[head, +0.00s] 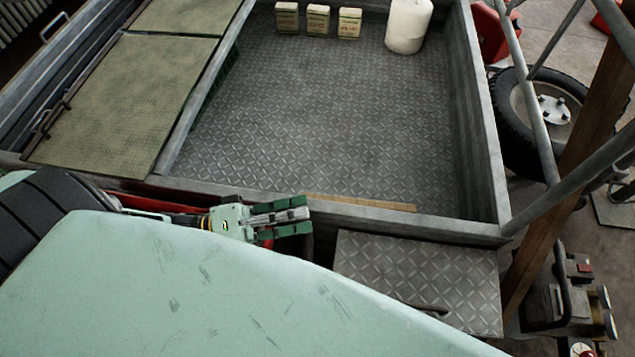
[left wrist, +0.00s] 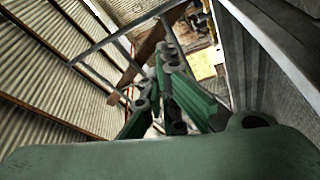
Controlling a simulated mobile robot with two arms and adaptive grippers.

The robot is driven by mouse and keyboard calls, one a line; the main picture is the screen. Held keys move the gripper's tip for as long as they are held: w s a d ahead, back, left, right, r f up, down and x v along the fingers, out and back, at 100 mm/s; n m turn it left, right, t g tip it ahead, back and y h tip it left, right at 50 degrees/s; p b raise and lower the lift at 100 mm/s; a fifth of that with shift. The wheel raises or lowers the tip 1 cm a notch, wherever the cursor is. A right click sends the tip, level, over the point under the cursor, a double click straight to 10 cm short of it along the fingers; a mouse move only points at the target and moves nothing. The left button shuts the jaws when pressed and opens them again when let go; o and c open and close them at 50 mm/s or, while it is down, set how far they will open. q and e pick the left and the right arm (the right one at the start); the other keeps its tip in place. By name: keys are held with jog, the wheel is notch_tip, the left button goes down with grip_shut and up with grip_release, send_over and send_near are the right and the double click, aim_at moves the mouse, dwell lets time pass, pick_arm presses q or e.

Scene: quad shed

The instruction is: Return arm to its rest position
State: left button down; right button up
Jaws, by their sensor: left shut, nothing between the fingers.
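My left gripper (head: 300,222) shows in the head view just outside the near wall of a metal cargo bed. Its green fingers point right, are shut and hold nothing. In the left wrist view the green fingers (left wrist: 170,60) come together, with nothing seen between them. Part of my left arm is hidden behind a pale green panel (head: 190,290) in the foreground. My right gripper is not in view.
The cargo bed (head: 330,120) has a mostly bare tread-plate floor. Three small boxes (head: 318,20) and a white roll (head: 408,25) stand at its far end. A wooden strip (head: 360,202) lies along its near edge. Metal rails (head: 530,90) and a wheel (head: 515,125) are at right.

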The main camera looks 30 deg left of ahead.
pick_arm(q)
jog(key=a, duration=0.2)
jog(key=s+a+f, duration=0.1)
jog(key=shift+b, duration=0.3)
jog(key=shift+r, duration=0.1)
